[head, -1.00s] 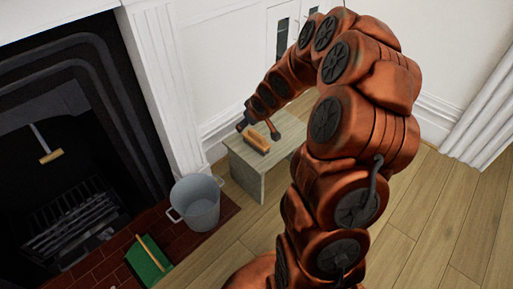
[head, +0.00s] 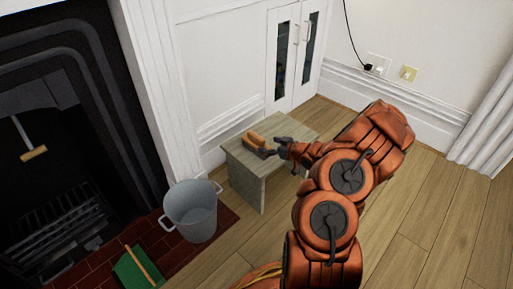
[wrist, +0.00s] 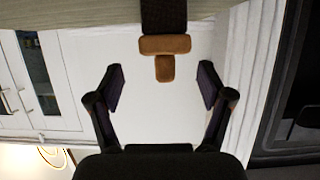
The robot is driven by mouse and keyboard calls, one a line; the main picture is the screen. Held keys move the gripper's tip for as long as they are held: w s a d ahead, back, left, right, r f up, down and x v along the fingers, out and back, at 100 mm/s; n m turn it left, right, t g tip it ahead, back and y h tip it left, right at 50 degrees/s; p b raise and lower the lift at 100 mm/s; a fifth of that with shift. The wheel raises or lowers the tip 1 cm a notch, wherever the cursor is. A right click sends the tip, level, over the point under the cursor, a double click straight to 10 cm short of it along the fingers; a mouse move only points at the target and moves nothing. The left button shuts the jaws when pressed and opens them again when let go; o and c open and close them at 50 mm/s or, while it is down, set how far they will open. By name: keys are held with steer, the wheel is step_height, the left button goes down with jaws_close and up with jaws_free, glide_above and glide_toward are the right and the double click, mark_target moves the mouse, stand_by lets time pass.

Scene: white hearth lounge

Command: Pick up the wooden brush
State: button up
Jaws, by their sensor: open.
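The wooden brush (head: 255,140), brown with a dark bristle part, lies on a small grey-wood table (head: 244,172) beside the fireplace. In the wrist view the brush (wrist: 165,45) shows upside down at top centre, ahead of my gripper and between the lines of its two fingers. My gripper (head: 278,147) is just right of the brush in the head view, at about the table top's height. In the wrist view my gripper (wrist: 161,88) has its fingers wide apart with nothing between them. The brush appears just beyond the fingertips.
A grey metal bucket (head: 192,212) and a green dustpan (head: 131,272) with a wooden handle are on the brick hearth. A wooden-ended tool (head: 34,153) shows in the fireplace. A white cabinet (head: 296,55) stands behind the table. The wood floor at right is clear.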

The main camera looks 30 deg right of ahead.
mark_target(256, 141)
steer(key=shift+b+x, duration=0.55)
steer(key=shift+x, duration=0.8)
steer(key=b+x, duration=0.1)
steer(key=x, duration=0.1)
steer(key=b+x, duration=0.1)
steer(key=shift+w+a, duration=0.3)
steer(key=shift+a, duration=0.1)
steer(key=shift+w+a+f+b, duration=0.1)
steer(key=shift+w+f+b, duration=0.05)
steer(key=shift+w+b, duration=0.35)
steer(key=shift+c, duration=0.2)
steer(key=c, duration=1.3)
